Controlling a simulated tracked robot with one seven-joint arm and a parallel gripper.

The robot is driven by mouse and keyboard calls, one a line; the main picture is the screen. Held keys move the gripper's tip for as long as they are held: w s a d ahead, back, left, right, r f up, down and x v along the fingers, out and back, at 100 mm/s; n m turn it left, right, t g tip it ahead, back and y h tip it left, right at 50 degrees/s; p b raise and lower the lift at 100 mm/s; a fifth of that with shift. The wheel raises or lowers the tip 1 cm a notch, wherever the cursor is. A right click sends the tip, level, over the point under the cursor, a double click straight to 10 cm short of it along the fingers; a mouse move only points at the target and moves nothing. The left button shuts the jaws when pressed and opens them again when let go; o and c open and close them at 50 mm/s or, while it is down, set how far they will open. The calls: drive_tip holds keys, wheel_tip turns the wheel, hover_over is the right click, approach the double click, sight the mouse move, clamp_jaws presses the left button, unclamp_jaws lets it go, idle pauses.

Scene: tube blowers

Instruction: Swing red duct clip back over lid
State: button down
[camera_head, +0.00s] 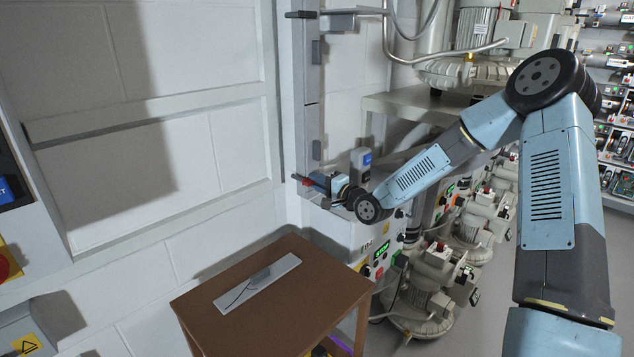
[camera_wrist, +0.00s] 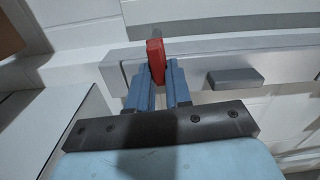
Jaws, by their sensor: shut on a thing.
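The red duct clip (camera_wrist: 156,60) is in the wrist view, held between the two blue fingers of my gripper (camera_wrist: 157,82). It stands at the edge of a grey duct (camera_wrist: 205,58). In the head view the red clip (camera_head: 304,181) is a small spot at the tip of my gripper (camera_head: 314,181), against the vertical grey duct (camera_head: 308,120). My gripper is shut on the clip. The lid cannot be told apart from the duct face, and the clip's hinge is hidden.
A grey block (camera_wrist: 235,78) sticks out on the duct beside my fingers. A brown table (camera_head: 270,297) with a pale strip (camera_head: 257,283) on it stands below. Pump machines (camera_head: 425,300) and a grey shelf (camera_head: 430,103) are to the right. The white wall (camera_head: 140,140) at left is clear.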

drive_tip(key=shift+w+d+f+m, duration=0.1)
drive_tip(key=shift+d+f+m, duration=0.15)
drive_tip(key=shift+m, duration=0.35)
drive_tip(key=c, duration=1.3)
unclamp_jaws()
drive_tip(key=shift+o, duration=0.9)
drive_tip(key=shift+a, duration=0.15)
drive_tip(key=v, duration=1.3)
drive_tip(key=shift+s+d, duration=0.25)
drive_tip(key=shift+f, duration=0.1)
